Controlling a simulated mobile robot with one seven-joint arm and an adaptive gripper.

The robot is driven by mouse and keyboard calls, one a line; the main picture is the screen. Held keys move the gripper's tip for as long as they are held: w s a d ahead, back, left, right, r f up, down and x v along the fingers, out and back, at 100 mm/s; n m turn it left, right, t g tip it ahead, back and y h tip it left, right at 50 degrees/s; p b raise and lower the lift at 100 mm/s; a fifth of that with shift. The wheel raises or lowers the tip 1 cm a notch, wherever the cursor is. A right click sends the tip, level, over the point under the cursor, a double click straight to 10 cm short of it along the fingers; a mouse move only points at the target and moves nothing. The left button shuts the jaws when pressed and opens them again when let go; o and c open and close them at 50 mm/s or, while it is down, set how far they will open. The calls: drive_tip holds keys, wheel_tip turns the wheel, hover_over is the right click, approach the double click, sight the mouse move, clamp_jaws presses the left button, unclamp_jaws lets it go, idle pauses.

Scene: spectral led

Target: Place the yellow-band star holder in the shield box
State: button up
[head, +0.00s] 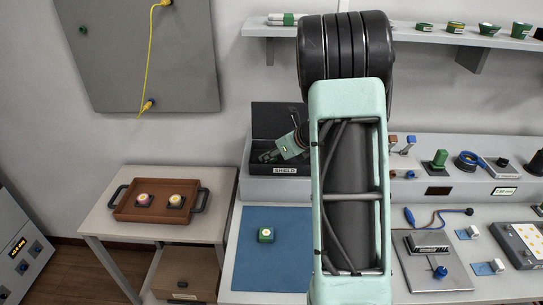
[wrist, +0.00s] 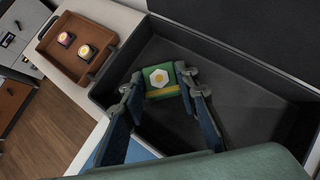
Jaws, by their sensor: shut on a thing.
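My gripper (wrist: 162,86) is shut on a green star holder (wrist: 162,79) with a yellow band and a pale hexagonal top; the fingers press its two sides. The holder is upright or nearly so. It is within the walls of the dark shield box (wrist: 235,68), toward its left end; I cannot tell whether it touches the floor. In the head view, my gripper (head: 290,147) reaches into the box (head: 262,117), labelled SHIELD on its front. There the held holder is mostly hidden by the gripper, and my arm covers the box's right side.
Another green holder (head: 265,235) sits on a blue mat (head: 250,265) in front of the box. A brown tray (head: 137,211) with two round-topped holders stands on a side table to the left. A shelf (head: 440,38) with several holders hangs above. Small devices fill the bench right.

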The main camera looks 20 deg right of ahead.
drive_tip(key=shift+f, duration=0.15)
drive_tip(key=o, duration=1.1)
drive_tip(key=shift+r, duration=0.3)
drive_tip(key=v, duration=1.2)
drive_tip(key=shift+p, duration=0.3)
